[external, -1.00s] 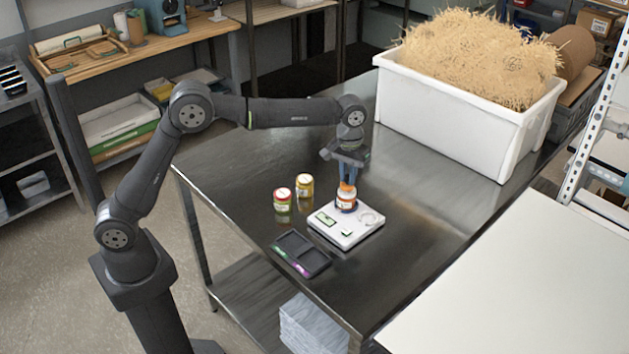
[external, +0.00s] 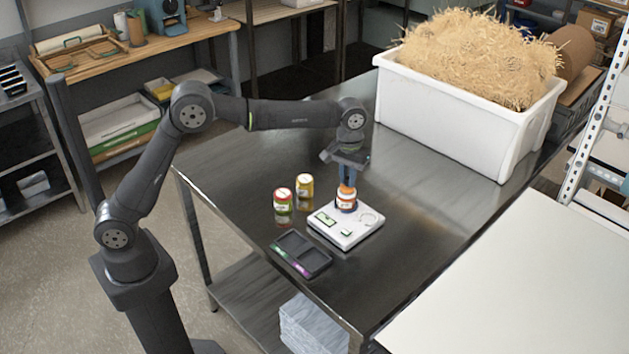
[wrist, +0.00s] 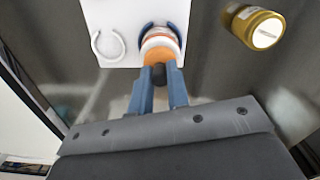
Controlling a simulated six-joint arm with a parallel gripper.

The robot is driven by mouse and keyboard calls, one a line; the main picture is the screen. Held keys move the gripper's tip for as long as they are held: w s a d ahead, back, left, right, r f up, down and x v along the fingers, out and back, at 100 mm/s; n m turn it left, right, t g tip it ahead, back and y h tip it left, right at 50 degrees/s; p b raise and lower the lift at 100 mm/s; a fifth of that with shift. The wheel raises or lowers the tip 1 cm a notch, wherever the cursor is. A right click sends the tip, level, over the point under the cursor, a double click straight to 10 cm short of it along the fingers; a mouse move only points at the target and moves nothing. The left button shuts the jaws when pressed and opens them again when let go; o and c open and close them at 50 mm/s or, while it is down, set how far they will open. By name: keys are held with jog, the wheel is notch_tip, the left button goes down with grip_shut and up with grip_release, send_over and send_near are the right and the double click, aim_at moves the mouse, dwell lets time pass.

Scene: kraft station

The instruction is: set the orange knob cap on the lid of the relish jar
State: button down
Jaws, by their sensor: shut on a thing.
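My gripper (external: 347,183) points down over the white scale and is shut on the orange knob cap (external: 346,190). In the wrist view the knob cap (wrist: 157,57) shows between the blue fingers (wrist: 158,80). I cannot read which jar is relish.
A dark tray (external: 302,254) lies in front. A white crate (external: 450,120) of straw stands behind.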

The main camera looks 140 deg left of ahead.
jog(key=shift+f, duration=0.15)
dwell(0.4)
jog(key=c, duration=1.3)
grip_release()
jog(key=shift+r, duration=4.05)
jog(key=shift+f, duration=0.1)
notch_tip(320, 180, down, 7)
jog(key=shift+f, duration=0.15)
